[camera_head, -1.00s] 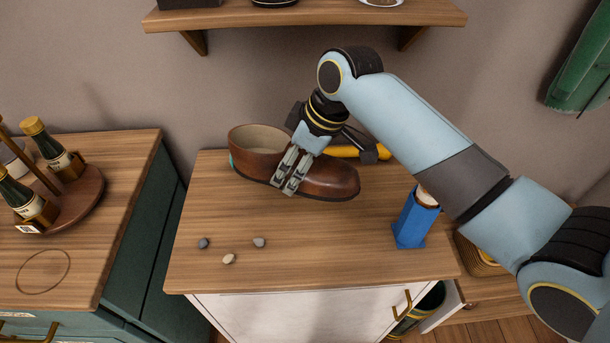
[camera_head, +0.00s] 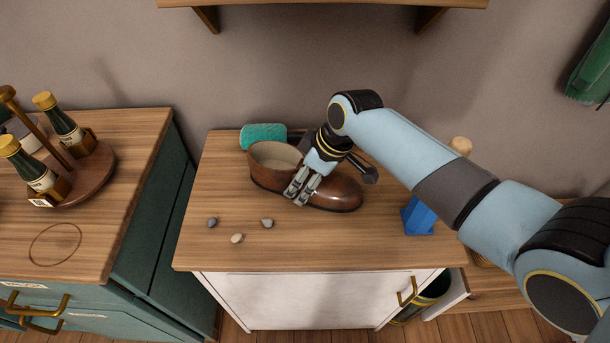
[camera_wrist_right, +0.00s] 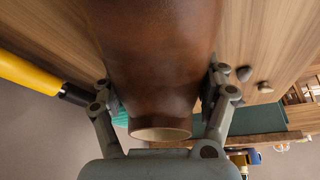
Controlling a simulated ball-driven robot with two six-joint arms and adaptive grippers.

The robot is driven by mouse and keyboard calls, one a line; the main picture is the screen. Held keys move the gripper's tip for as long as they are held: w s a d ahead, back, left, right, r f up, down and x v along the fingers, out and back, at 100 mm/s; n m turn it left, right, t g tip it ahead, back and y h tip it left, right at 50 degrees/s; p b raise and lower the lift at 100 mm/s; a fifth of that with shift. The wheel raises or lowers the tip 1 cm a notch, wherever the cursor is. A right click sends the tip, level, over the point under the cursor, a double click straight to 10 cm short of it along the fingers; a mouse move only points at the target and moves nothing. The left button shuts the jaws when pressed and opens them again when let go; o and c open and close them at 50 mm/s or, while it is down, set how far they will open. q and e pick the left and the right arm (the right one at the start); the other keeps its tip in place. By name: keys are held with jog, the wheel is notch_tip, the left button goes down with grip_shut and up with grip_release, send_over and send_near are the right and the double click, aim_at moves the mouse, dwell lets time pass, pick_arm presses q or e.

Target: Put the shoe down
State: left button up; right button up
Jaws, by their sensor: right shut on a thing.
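A brown leather shoe (camera_head: 335,193) is upright over the wooden top of the white cabinet (camera_head: 300,243), its opening to the left and its toe to the right. My right gripper (camera_head: 298,197) is shut on the shoe, with its fingers across the middle of it. In the right wrist view the shoe (camera_wrist_right: 160,70) lies between the two fingers (camera_wrist_right: 163,95). I cannot tell whether its sole touches the top. My left gripper is not in view.
Several small pebbles (camera_head: 237,238) lie in front of the shoe. A teal rolled item (camera_head: 263,136) is behind it, and a blue holder (camera_head: 418,217) stands to the right. A yellow-handled tool (camera_wrist_right: 28,72) is close by. The front of the top is mostly clear.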

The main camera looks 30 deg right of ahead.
jog(key=o, duration=1.4)
jog(key=shift+c, duration=0.2)
